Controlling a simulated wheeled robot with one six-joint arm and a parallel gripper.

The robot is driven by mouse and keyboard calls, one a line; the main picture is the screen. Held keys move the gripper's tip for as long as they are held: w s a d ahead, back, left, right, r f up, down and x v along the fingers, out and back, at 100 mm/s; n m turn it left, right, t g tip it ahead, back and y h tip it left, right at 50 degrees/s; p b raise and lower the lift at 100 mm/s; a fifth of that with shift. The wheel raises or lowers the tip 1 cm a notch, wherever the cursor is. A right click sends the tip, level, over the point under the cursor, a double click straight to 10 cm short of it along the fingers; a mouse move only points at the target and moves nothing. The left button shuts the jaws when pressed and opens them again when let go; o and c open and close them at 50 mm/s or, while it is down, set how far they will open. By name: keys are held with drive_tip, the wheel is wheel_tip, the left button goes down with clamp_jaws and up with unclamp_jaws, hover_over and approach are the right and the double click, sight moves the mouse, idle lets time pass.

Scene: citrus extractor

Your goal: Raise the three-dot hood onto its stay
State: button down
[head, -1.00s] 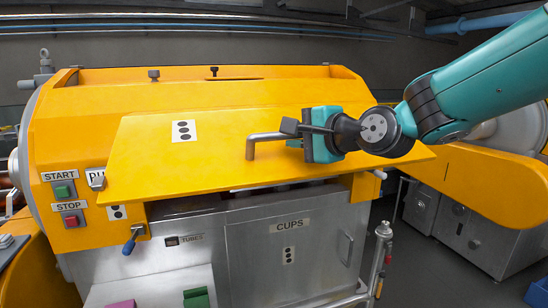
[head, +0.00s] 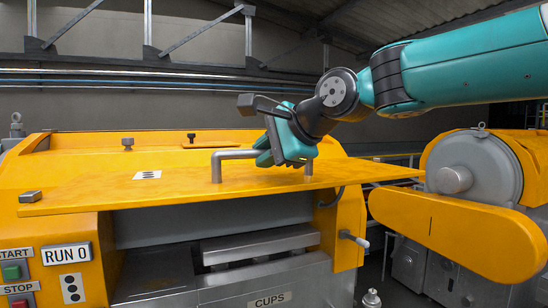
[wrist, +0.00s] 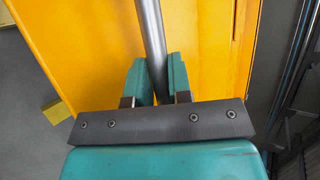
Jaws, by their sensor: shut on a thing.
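The three-dot hood (head: 110,198) is a wide yellow panel, swung up to nearly level in the head view, with a white three-dot label (head: 148,175) on its top. A bent grey bar handle (head: 217,168) stands on the hood. My gripper (head: 272,150) is shut on this handle near its right part. In the wrist view the grey handle bar (wrist: 151,40) runs between the two teal fingers (wrist: 154,80). The dark opening of the machine shows under the hood's raised front edge. I cannot make out the stay for certain.
A white-tipped lever (head: 354,239) sticks out at the right. A neighbouring yellow machine (head: 460,225) stands close on the right.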

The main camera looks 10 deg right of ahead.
drive_tip(key=shift+w, duration=0.1)
drive_tip(key=c, duration=1.1)
unclamp_jaws()
drive_tip(key=shift+w+f, duration=0.1)
drive_tip(key=shift+w, duration=0.05)
drive_tip(key=shift+o, duration=0.2)
drive_tip(key=b+v, duration=0.4)
drive_tip(key=v, duration=1.3)
drive_tip(key=shift+d, duration=0.15)
drive_tip(key=shift+c, duration=0.2)
